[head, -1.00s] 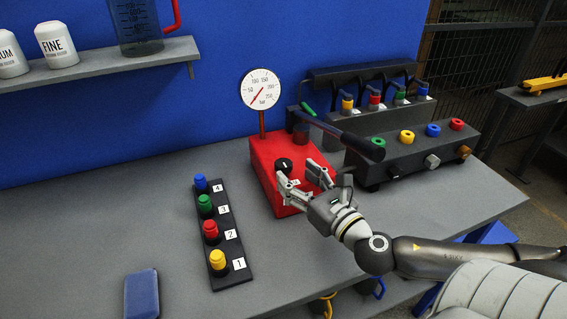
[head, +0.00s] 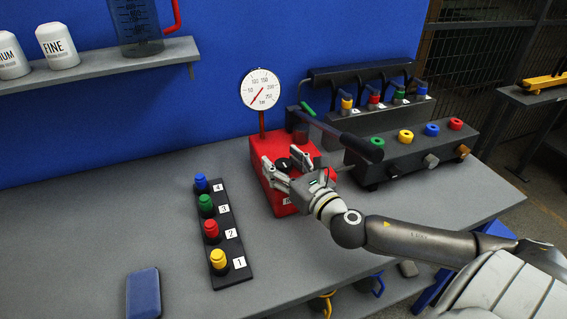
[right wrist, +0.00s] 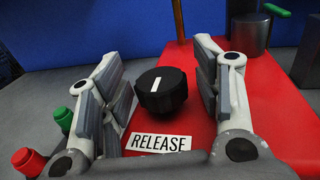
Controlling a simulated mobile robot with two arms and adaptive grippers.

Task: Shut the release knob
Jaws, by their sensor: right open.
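The release knob (right wrist: 161,91) is a black ribbed knob with a white line on top, on the red pump block (head: 262,150). In the right wrist view a white RELEASE label (right wrist: 158,143) lies just in front of it. My right gripper (right wrist: 166,70) is open, with one finger on each side of the knob and gaps showing on both sides. In the head view the right gripper (head: 283,166) is over the red block, and the knob (head: 283,163) shows partly between its fingers. A round gauge (head: 261,89) stands on the block. My left gripper is not in view.
A black strip (head: 236,262) with blue, green, red and yellow plugs stands left of the block. A black lever (head: 345,136) and a grey valve box (head: 415,148) are to the right. A blue case (head: 143,294) lies at the front left; the left bench top is mostly clear.

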